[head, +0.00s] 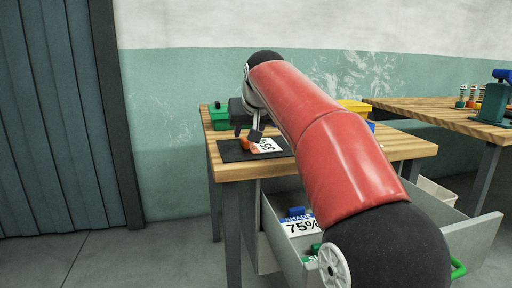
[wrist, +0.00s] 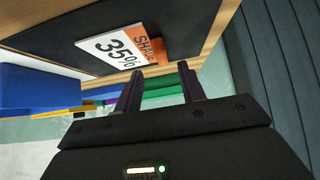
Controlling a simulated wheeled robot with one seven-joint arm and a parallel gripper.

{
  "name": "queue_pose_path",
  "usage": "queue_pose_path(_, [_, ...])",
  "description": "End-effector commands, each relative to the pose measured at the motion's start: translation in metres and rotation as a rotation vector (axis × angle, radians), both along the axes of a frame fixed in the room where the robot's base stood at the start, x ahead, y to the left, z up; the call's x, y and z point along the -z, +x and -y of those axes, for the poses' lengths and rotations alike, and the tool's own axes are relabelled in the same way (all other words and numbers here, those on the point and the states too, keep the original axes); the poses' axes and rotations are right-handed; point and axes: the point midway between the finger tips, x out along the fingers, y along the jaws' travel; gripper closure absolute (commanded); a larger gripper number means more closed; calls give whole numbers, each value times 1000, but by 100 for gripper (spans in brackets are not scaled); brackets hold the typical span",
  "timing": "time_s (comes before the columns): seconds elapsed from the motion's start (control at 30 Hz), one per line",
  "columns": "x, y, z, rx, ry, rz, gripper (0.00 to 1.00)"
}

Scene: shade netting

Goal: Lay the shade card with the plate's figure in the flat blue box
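A white shade card (wrist: 117,47) with an orange band reads "35%" and lies on a dark mat; it also shows in the head view (head: 267,146). A white panel reading "SHADE 75%" with a blue top (head: 300,222) is in the open drawer; I cannot tell whether it is the plate or a card. A blue box (wrist: 28,88) is at the left of the wrist view; only a blue bit shows past my arm in the head view (head: 371,126). My gripper (wrist: 161,72) is open and empty, its fingers apart, near the card's orange end.
A wooden table (head: 233,169) carries the dark mat (head: 230,152), a green box (head: 219,116) and a yellow box (head: 354,105). The grey drawer (head: 482,238) stands open below, with green items inside. A second table (head: 432,108) is at right. My arm hides much of the tabletop.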

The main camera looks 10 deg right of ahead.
Motion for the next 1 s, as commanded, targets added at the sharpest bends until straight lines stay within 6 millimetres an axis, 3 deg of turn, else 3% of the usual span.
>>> queue_pose_path(0.03, [11,4,-2,-1,0,-5,60])
queue_pose_path(0.2, [27,20,-4,-1,1,-2,60])
queue_pose_path(0.47, [28,22,-4,0,0,0,61])
queue_pose_path(0.77, [28,22,-3,0,0,-1,100])
queue_pose_path(1.0, [28,22,-3,0,0,-1,100])
